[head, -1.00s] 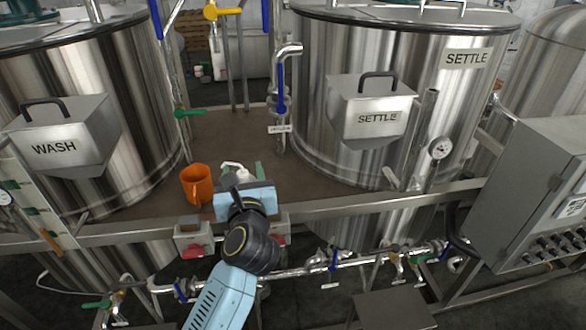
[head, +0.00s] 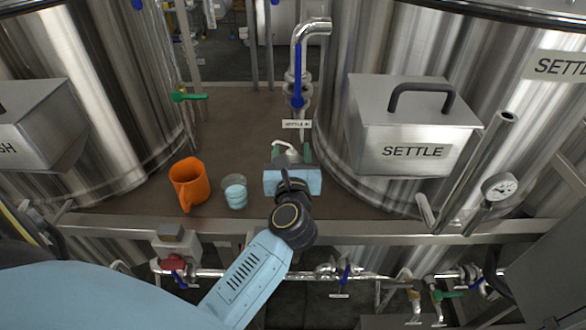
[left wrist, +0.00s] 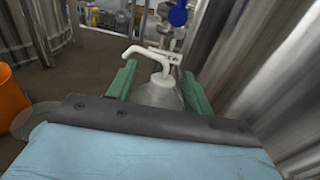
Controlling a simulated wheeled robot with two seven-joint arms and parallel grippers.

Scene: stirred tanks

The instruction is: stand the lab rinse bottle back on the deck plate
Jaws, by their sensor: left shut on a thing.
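The lab rinse bottle shows in the left wrist view as a translucent grey body (left wrist: 158,95) with a white bent spout on top. In the head view only its white spout (head: 284,148) shows past my gripper. My left gripper (head: 290,153) is shut on the bottle, with a green finger on each side of it in the left wrist view (left wrist: 159,82). The bottle looks roughly upright. Its base is hidden, so I cannot tell whether it touches the deck plate (head: 235,125), the brown surface between the tanks. My right gripper is not in view.
An orange mug (head: 188,184) and a clear beaker with light blue contents (head: 235,192) stand left of my gripper. The SETTLE tank (head: 345,60) rises close on the right, beside a pipe with a blue handle (head: 297,85). The deck behind the mug is clear.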

